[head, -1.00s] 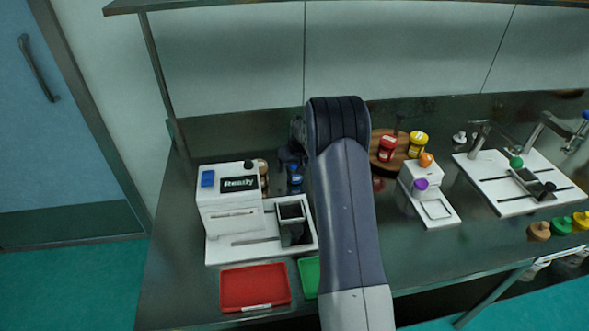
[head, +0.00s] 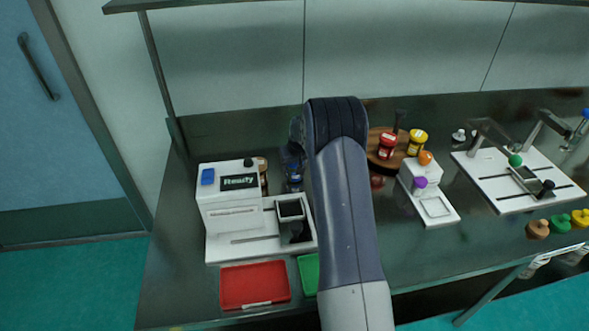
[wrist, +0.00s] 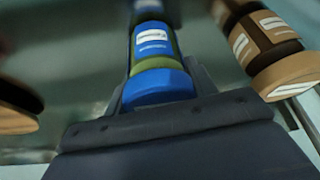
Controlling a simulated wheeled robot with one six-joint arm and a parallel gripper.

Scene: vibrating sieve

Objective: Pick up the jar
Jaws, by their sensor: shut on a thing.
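A jar with a blue cap, a blue body and a white label (wrist: 153,45) lies between the fingers of my gripper (wrist: 160,78) in the wrist view. The gripper is shut on it. In the head view the blue jar (head: 294,183) shows just right of the white machine, beside my arm. My arm and its wrist hide part of it there. Whether the jar's base touches the bench cannot be told.
A brown jar (wrist: 262,42) is close on the right in the wrist view; another brown object (wrist: 15,108) is at left. The white "Ready" machine (head: 228,207) stands left. A red jar (head: 387,145) and yellow jar (head: 417,142) stand on a round wooden stand. Red tray (head: 254,286) is in front.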

